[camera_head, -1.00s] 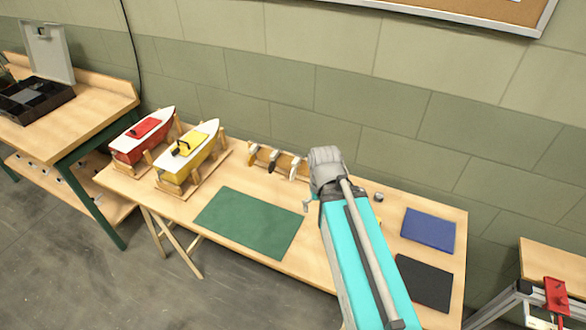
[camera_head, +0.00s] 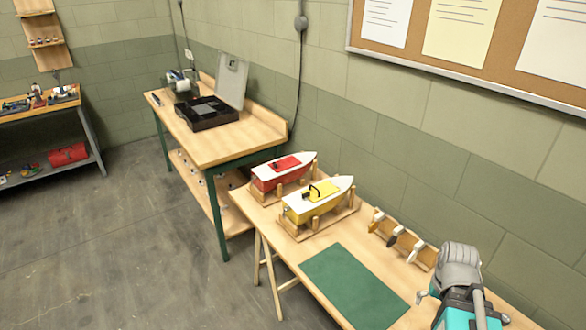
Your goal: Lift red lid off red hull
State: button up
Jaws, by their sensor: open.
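The red hull (camera_head: 268,184) is a boat with a white deck, resting on a wooden cradle at the back left end of the near table. The red lid (camera_head: 287,162) lies flat on its deck, with a small dark handle on it. My gripper (camera_head: 424,294) is open and mostly hidden behind my arm at the lower right. It is well to the right of the red hull and apart from it. Nothing shows in the jaws.
A yellow boat (camera_head: 312,213) with a yellow lid and dark handle stands close in front of the red hull. A green mat (camera_head: 354,286) and a wooden rack (camera_head: 402,240) lie between the boats and my arm. A workbench (camera_head: 213,150) with a black open case (camera_head: 207,113) stands behind left.

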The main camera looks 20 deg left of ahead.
aim_at(288, 162)
jog(key=u, duration=2.55)
jog(key=i, duration=1.75)
jog(key=u, duration=0.05)
